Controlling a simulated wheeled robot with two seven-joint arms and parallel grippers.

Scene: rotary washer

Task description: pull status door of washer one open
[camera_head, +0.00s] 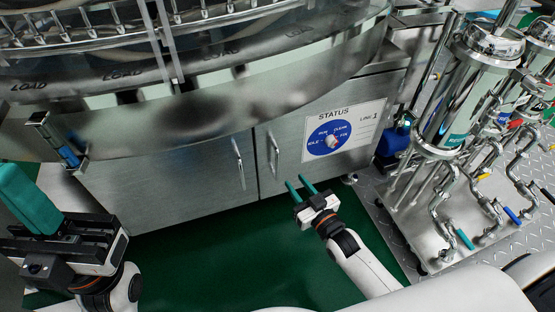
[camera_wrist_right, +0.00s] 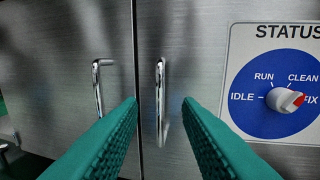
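The status door (camera_head: 300,150) is a flat steel door with a STATUS plate (camera_head: 343,132) and a round blue dial. Its vertical bar handle (camera_head: 273,156) is at the door's left edge. In the right wrist view this handle (camera_wrist_right: 161,92) shows between my two teal fingers, which appear short of it. The door looks closed, flush with the neighbouring door. My right gripper (camera_head: 297,184) is open and empty, low in front of the status door, pointing at it. My left gripper (camera_head: 32,200) is at the far left, away from the door; its finger gap is not clear.
The neighbouring steel door (camera_head: 170,190) has its own handle (camera_head: 238,163), close to the left. The round washer carousel (camera_head: 200,90) overhangs the doors. Pipes and a steel filter housing (camera_head: 455,95) stand at the right. Green floor (camera_head: 230,250) in front is clear.

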